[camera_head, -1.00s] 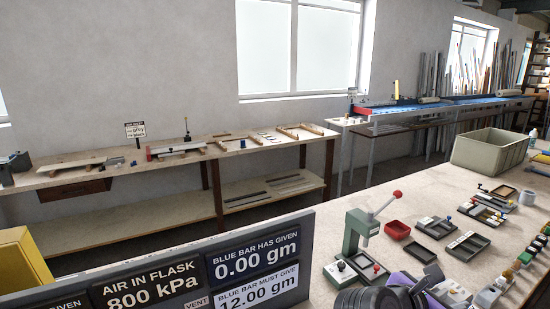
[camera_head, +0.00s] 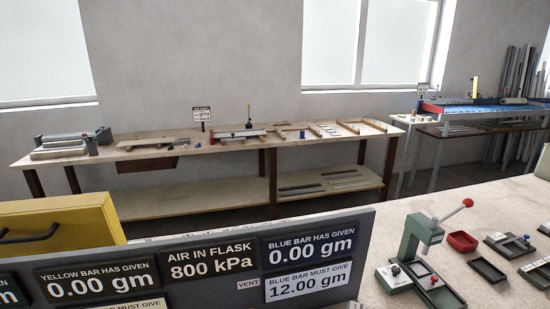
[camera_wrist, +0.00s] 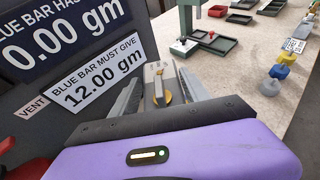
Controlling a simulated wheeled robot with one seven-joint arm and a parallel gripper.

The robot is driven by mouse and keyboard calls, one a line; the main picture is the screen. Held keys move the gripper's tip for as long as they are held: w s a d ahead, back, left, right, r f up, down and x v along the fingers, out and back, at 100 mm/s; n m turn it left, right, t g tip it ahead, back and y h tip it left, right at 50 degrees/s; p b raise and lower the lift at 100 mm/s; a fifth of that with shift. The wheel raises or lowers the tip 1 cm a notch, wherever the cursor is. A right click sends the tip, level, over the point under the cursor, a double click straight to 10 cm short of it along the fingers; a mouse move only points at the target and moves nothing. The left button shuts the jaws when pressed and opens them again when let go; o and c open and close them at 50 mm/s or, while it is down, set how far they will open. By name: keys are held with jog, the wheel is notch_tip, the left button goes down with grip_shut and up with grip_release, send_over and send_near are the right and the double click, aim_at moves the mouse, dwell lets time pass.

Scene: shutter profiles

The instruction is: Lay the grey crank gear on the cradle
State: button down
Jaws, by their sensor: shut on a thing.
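My gripper (camera_wrist: 159,70) shows in the wrist view, its two grey fingers on either side of a small grey piece with a brass-coloured knob (camera_wrist: 154,76). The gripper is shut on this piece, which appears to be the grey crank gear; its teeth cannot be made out. The gripper is out of the head view. I cannot tell for sure which thing is the cradle. A board with a pale fixture (camera_head: 160,144) and a fixture with a red end (camera_head: 238,134) lie on the back bench near a small sign (camera_head: 202,114).
The long wooden back bench (camera_head: 120,157) stands along the wall. A dark readout panel (camera_head: 215,285) and a yellow cabinet (camera_head: 60,232) are in front. On the near bench are a green lever press (camera_head: 424,240), a red tray (camera_head: 462,241) and dark trays (camera_head: 487,270).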

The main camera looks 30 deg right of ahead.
jog(key=w+a+f+n+t+y+b, duration=0.1)
jog(key=w+a+f+n+y, duration=0.1)
jog(key=w+a, duration=0.1)
jog(key=w+a+f+n+t+y+b, duration=0.1)
jog(key=w+a+f+n+t+y, duration=0.1)
jog(key=w+a+f, duration=0.1)
jog(key=w+a+f+n+t+y+b, duration=0.1)
jog(key=w+a+f+n+y, duration=0.1)
jog(key=a, duration=0.5)
jog(key=shift+w+f+n+t+b, duration=0.2)
jog(key=shift+w+f, duration=0.1)
jog(key=shift+w, duration=0.4)
jog(key=shift+w+f+n+t+b, duration=0.1)
jog(key=shift+w+f+n, duration=0.15)
jog(key=shift+w, duration=0.45)
